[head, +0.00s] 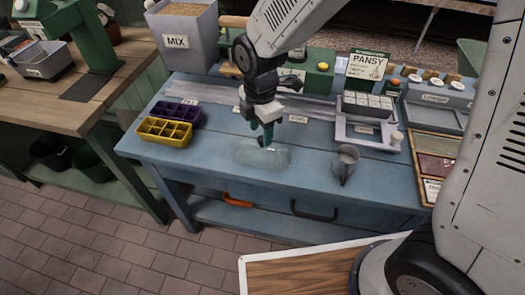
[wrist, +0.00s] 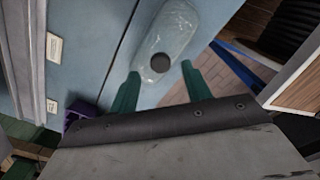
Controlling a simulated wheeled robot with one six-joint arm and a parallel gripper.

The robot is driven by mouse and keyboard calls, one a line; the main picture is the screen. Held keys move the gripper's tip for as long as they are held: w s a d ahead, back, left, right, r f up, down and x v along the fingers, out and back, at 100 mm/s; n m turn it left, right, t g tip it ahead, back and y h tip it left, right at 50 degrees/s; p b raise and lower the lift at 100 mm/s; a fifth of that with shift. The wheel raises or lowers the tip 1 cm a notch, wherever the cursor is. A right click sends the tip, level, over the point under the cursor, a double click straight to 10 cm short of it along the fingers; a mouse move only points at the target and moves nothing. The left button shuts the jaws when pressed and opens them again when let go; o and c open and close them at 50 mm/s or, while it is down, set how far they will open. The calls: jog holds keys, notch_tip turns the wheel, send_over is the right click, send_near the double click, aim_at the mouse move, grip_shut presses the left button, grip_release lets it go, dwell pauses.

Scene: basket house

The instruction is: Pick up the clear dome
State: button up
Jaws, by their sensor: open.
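The clear dome (head: 278,157) is a long, see-through cover with rounded ends. It lies on the blue bench (head: 215,150) near its front edge. In the wrist view the dome (wrist: 172,32) shows a dark round knob (wrist: 160,62) on top. My gripper (head: 266,140) points down over the dome in the head view. In the wrist view its two green fingers are spread, with the knob ahead of the gap between them (wrist: 158,88). Nothing is between the fingers. The head view does not clearly show the height between fingertips and dome.
A yellow tray (head: 164,132) and a purple tray (head: 178,112) sit left of the dome. The bench front is mostly clear.

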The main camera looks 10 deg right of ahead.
aim_at(262, 148)
notch_tip(262, 148, down, 3)
jog(key=shift+d+f, duration=0.15)
grip_shut()
